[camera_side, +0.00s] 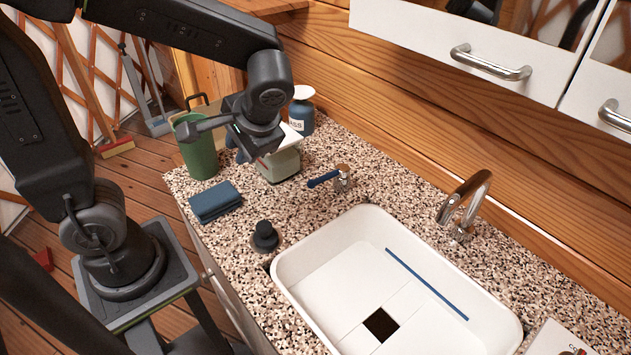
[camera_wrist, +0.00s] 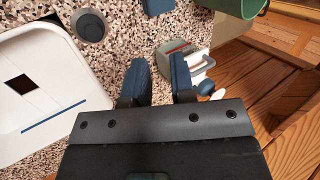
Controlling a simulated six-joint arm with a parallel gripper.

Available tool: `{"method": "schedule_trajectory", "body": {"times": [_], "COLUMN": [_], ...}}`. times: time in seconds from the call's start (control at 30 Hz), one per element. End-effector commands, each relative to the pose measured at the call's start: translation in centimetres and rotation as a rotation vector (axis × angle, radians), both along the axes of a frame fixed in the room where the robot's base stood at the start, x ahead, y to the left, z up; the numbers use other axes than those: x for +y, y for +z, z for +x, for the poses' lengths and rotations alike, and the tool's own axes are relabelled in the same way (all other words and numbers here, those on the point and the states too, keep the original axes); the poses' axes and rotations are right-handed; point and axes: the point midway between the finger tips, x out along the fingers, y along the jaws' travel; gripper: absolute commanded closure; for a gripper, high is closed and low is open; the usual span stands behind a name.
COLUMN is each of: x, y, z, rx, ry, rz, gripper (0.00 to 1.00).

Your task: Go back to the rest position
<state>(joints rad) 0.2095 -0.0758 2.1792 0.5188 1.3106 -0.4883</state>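My gripper (camera_side: 236,148) hangs over the back left part of the speckled counter, close to the green cup and the pale green box. In the wrist view my gripper (camera_wrist: 160,72) shows two blue-padded fingers standing apart with nothing between them, so it is open and empty. In the side view it partly hides the box. My arm reaches across from the left.
The green cup (camera_side: 203,158), pale green box (camera_side: 281,166) and blue bottle (camera_side: 301,115) stand close by. A blue cloth (camera_side: 215,201), black stopper (camera_side: 265,236) and blue-handled valve (camera_side: 328,178) are nearer the white sink (camera_side: 300,262). Cabinets (camera_side: 420,40) overhang the counter.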

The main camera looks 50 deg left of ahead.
Motion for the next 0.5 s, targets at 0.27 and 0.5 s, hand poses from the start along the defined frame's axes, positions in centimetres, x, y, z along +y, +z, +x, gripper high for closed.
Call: {"method": "schedule_trajectory", "body": {"times": [0.27,0.5], "x": [-2.2,-3.4], "y": [3.3,5.3], "z": [-3.4,-4.5], "rx": [-0.299,-0.521], "ry": [-0.102,-0.185], "rz": [-0.368,-0.497], "gripper": [0.77,0.77]}}
